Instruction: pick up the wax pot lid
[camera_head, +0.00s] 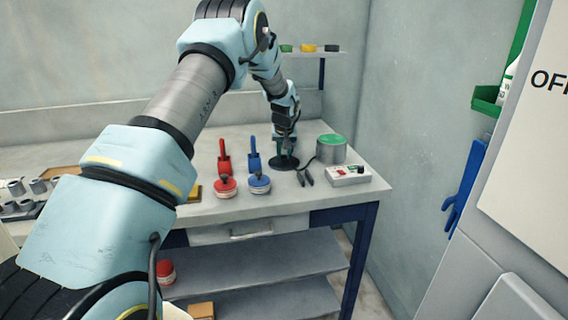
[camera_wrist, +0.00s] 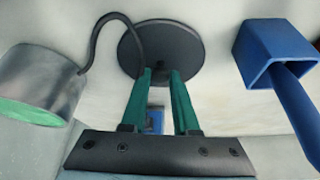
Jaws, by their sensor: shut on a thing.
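The wax pot lid is a flat black disc (camera_head: 284,162), seen at the end of my arm on the right part of the bench. In the wrist view the black lid (camera_wrist: 185,42) lies just beyond my green fingertips. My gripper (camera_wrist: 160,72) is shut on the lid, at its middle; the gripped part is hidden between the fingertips. My gripper also shows in the head view (camera_head: 285,145). I cannot tell whether the lid touches the bench. The grey metal wax pot (camera_head: 331,153) with a green top stands just right of the lid; it also shows in the wrist view (camera_wrist: 40,80).
A red holder (camera_head: 224,163) and a blue holder (camera_head: 255,162), each with a handle, stand left of the lid. A red jar (camera_head: 225,187) and blue jar (camera_head: 260,184) stand in front. A control box (camera_head: 348,176) sits at right. A black cord (camera_wrist: 94,42) curves from the pot.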

